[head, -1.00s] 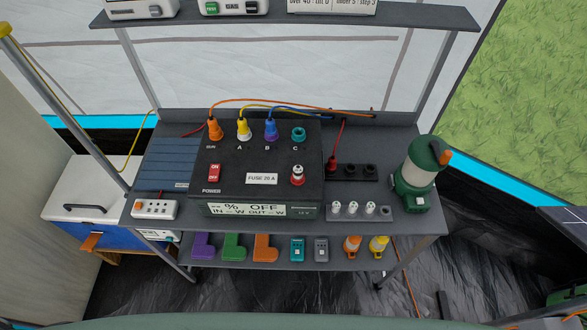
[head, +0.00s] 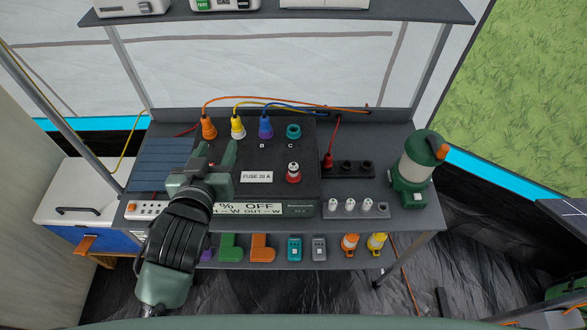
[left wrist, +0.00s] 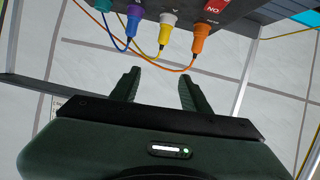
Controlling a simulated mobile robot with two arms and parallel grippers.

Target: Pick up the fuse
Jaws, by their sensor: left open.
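Three small white fuses (head: 350,206) stand upright in a grey rack (head: 384,215) at the right front of the table. A red-and-white fuse-like piece (head: 293,172) sits in the top of the black power box (head: 270,196), right of its "FUSE 20 A" label (head: 257,177). My left gripper (head: 216,155) is open and empty over the left part of the box, left of that piece and well away from the rack. It hides the red switch. In the left wrist view its open fingers (left wrist: 158,80) show with nothing between them. My right gripper is not in view.
Orange (head: 209,128), yellow (head: 237,127) and blue (head: 265,127) plugs with cables stand along the box's back, near my left fingers. A teal socket (head: 293,131) is beside them. A green lantern (head: 413,170) stands right of the rack. An upper shelf (head: 280,17) crosses behind.

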